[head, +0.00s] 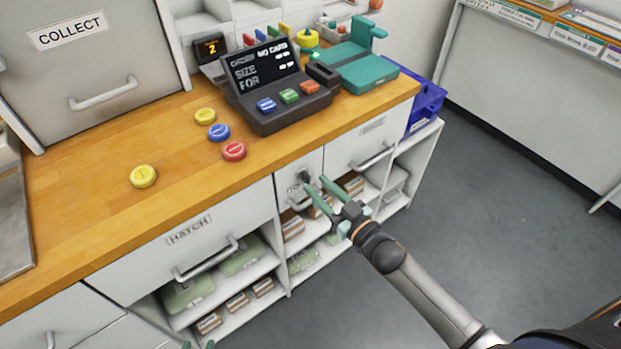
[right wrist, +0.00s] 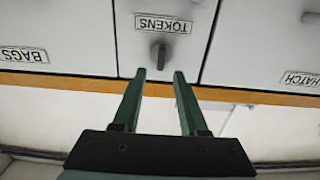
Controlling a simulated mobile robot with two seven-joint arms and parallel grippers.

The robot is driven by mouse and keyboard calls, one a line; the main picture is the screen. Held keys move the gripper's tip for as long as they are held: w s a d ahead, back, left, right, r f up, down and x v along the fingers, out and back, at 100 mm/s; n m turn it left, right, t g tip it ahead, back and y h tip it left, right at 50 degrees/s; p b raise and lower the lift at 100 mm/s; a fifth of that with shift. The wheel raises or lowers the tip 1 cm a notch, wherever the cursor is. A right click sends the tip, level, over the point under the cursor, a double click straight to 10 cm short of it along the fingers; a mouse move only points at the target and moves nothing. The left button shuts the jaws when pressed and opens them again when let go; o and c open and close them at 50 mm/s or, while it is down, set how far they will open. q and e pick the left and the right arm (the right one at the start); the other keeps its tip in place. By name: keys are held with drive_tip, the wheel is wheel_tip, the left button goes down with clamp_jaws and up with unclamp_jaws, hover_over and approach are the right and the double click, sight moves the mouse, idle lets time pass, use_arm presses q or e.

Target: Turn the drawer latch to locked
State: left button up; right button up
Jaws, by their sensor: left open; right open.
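The drawer latch is a small dark knob (head: 304,176) on the front of the narrow white TOKENS drawer (head: 287,186), which looks shut. In the right wrist view the knob (right wrist: 158,55) appears upright, below the upside-down TOKENS label (right wrist: 163,24). My right gripper (head: 314,184) is open and empty, pointing at the drawer front. In the right wrist view its fingertips (right wrist: 160,72) lie either side of the knob's line, just short of it; contact is not visible. Of my left gripper (head: 198,345) only the green fingertips show at the bottom edge, apart and empty.
The HATCH drawer (head: 150,257) and another handled drawer (head: 368,148) flank the latch drawer. Shelves with boxes and green packs lie below. A dark console (head: 275,95), a teal device (head: 355,70) and several coloured discs sit on the wooden counter (head: 90,205). The floor (head: 480,190) is clear.

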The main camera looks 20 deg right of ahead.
sight(309, 178)
drive_tip(key=shift+x, duration=1.8)
drive_tip(key=shift+c, duration=0.2)
clamp_jaws()
